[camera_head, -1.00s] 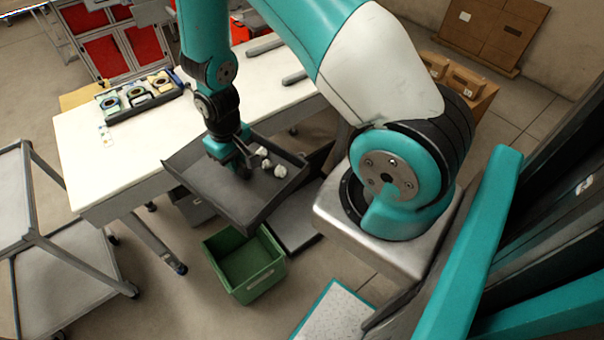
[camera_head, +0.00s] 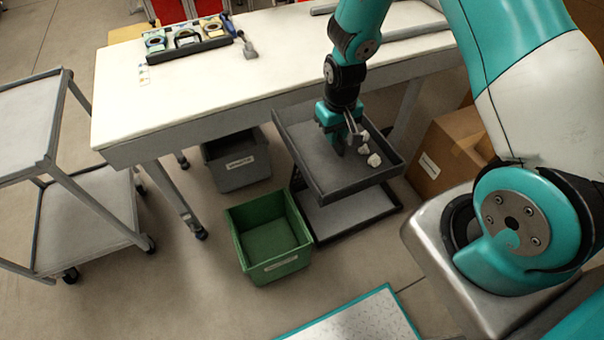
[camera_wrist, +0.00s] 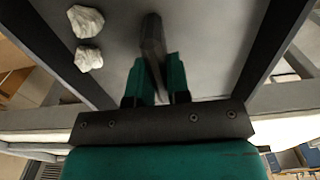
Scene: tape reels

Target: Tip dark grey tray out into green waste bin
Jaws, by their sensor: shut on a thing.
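The dark grey tray (camera_head: 313,148) hangs in the air in the head view, above and to the right of the green waste bin (camera_head: 268,238). Three white crumpled pieces (camera_head: 369,149) lie on the tray's right side. Two of them show in the wrist view (camera_wrist: 88,40). My gripper (camera_head: 343,142) reaches down into the tray. In the wrist view its green fingers (camera_wrist: 156,72) are shut on a dark upright grip in the middle of the tray floor (camera_wrist: 210,40). The bin stands open on the floor and looks empty.
A low dark platform (camera_head: 345,212) stands under the tray, right of the bin. A grey bin (camera_head: 240,165) sits under the white table (camera_head: 200,95). A cardboard box (camera_head: 435,160) is to the right, a grey cart (camera_head: 95,215) to the left. Floor before the green bin is clear.

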